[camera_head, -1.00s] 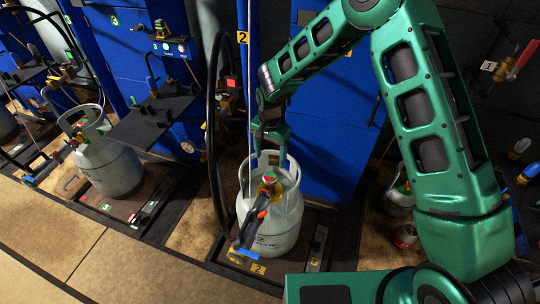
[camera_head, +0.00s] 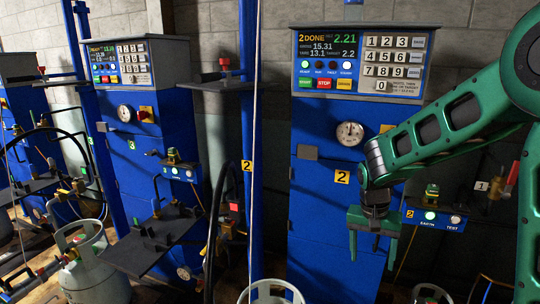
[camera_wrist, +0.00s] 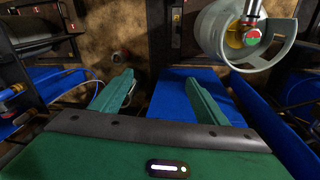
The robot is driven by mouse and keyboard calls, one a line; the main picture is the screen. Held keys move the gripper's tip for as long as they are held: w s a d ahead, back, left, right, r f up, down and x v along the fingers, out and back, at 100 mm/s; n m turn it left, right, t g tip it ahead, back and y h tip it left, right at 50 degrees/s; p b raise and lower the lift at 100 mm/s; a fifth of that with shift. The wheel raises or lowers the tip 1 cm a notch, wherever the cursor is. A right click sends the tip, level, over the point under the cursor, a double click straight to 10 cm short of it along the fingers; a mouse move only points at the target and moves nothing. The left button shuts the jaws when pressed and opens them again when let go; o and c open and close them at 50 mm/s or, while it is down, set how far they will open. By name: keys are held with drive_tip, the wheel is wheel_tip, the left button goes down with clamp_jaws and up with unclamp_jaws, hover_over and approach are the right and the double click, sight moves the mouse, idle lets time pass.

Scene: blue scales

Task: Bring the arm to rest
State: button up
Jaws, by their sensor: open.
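My gripper (camera_head: 374,246) is green and hangs fingers down in front of the blue cabinet of scale 2 (camera_head: 330,215). Its two fingers are apart with nothing between them. In the wrist view my gripper (camera_wrist: 155,98) also shows open and empty. A grey gas cylinder (camera_head: 271,293) stands below and left of it, with only its collar in the head view. The wrist view shows that cylinder's collar and valve (camera_wrist: 252,38) at the upper right, clear of the fingers. The scale 2 display (camera_head: 340,45) reads "2 DONE" and 15.31.
Scale 3 (camera_head: 155,130) stands to the left with a dark shelf (camera_head: 150,240) and another grey cylinder (camera_head: 95,270). A black hose (camera_head: 216,220) hangs between the scales. A small green-topped unit (camera_head: 431,200) is mounted just right of my gripper. Another cylinder collar (camera_head: 432,294) shows at lower right.

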drive_tip(key=s+d+r, duration=0.2)
drive_tip(key=s+d, duration=0.2)
drive_tip(key=s, duration=0.5)
drive_tip(key=s+d+r+y, duration=0.1)
drive_tip(key=s+d+r, duration=0.2)
drive_tip(key=s, duration=0.7)
drive_tip(key=s+d+r, duration=0.3)
drive_tip(key=s+d, duration=0.3)
drive_tip(key=s, duration=0.4)
drive_tip(key=shift+y, duration=0.4)
drive_tip(key=shift+r, duration=0.1)
